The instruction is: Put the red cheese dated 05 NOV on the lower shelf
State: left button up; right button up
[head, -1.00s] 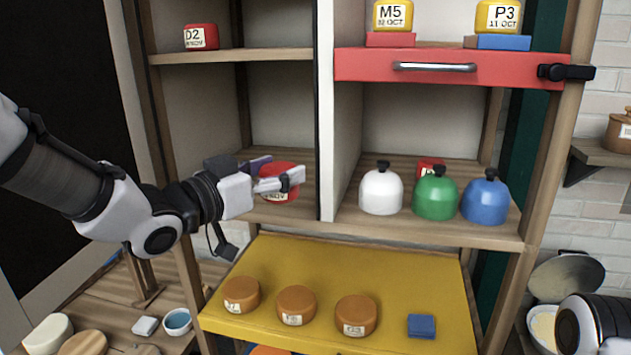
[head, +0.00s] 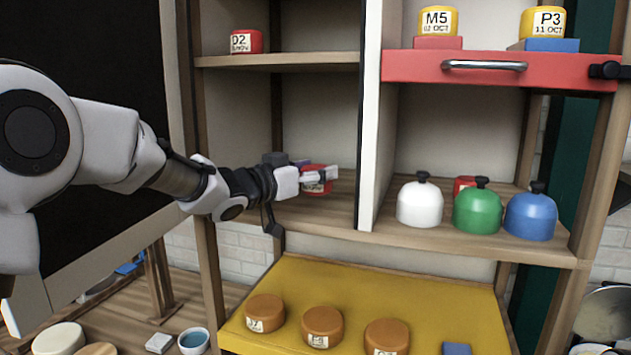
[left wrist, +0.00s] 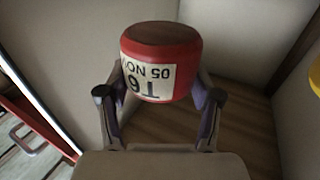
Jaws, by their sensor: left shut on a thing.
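The red cheese (head: 318,187) is in the left bay of the shelf unit, at the lower shelf (head: 325,210). In the left wrist view the cheese (left wrist: 162,48) shows its label upside down, with the date 05 NOV. My left gripper (head: 320,174) is shut on it, with one finger on each side in the wrist view (left wrist: 160,95). I cannot tell whether its underside touches the boards. Another red cheese, D2 (head: 246,41), stands on the upper left shelf. My right gripper is out of view.
White (head: 419,204), green (head: 477,210) and blue (head: 530,216) domes stand in the right bay, with a red thing (head: 463,184) partly hidden behind them. A white upright (head: 369,120) divides the bays. Several orange cheeses lie on the yellow board (head: 375,297) below.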

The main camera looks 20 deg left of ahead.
aim_at(319, 187)
pick_arm(q)
jog(key=f, duration=0.2)
jog(key=w+d+f+p, duration=0.1)
jog(key=shift+f, duration=0.2)
jog(key=shift+a+f, duration=0.25)
jog(key=o, duration=0.8)
jog(key=shift+f, duration=0.1)
jog(key=o, duration=0.5)
jog(key=shift+d, duration=0.15)
jog(key=shift+c, duration=0.2)
jog(key=shift+r, duration=0.2)
